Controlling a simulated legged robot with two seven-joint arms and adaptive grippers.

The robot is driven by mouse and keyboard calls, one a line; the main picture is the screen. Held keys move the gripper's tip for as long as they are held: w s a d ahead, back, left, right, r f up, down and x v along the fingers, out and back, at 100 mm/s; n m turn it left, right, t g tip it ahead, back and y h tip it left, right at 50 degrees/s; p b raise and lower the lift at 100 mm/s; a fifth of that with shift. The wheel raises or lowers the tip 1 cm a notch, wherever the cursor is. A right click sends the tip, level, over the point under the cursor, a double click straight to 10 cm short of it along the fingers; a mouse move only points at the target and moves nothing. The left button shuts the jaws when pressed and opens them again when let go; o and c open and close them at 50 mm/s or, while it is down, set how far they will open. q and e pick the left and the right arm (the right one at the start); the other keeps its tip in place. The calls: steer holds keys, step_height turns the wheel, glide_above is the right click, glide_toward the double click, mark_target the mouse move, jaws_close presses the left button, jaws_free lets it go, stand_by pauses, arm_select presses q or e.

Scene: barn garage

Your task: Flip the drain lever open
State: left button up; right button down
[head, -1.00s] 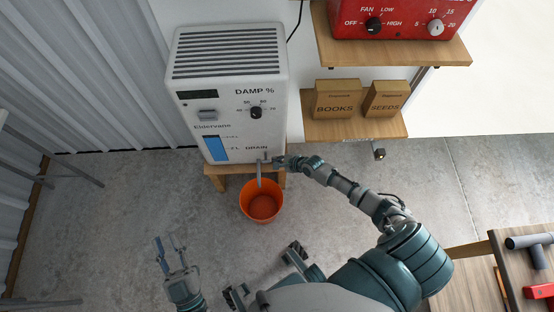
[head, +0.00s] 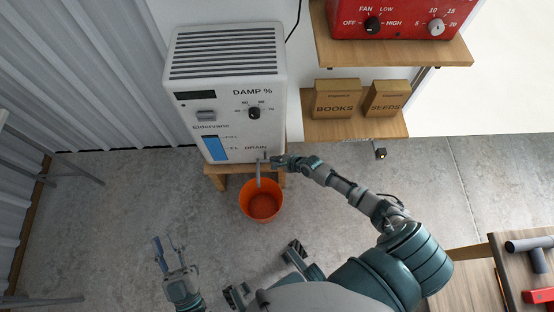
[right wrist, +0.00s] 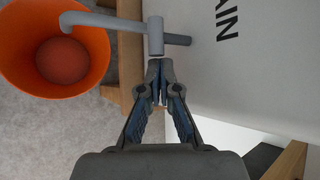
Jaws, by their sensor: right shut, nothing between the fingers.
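The white dehumidifier (head: 228,95) stands on a wooden stand, with the word DRAIN low on its front. A grey drain spout (head: 258,174) sticks out below that word, over an orange bucket (head: 261,201). In the right wrist view, a grey cylindrical fitting, seemingly the drain lever (right wrist: 156,36), stands at the spout's root. My right gripper (right wrist: 160,64) is shut and empty, its fingertips just below the fitting; I cannot tell if they touch. In the head view my right gripper (head: 274,161) is beside the drain. My left gripper (head: 165,244) is open and empty above the floor.
A shelf (head: 352,128) with two cardboard boxes is right of the dehumidifier, below a red heater (head: 400,18). A wooden table (head: 470,280) with tools is at lower right. The concrete floor around the bucket is clear.

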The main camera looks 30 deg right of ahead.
arm_select(q)
step_height(320, 180, up, 2)
steer(key=shift+a+r+p, duration=0.1)
steer(key=shift+p, duration=0.55)
arm_select(e)
steer(key=shift+a+r, duration=0.1)
steer(key=shift+r, duration=0.75)
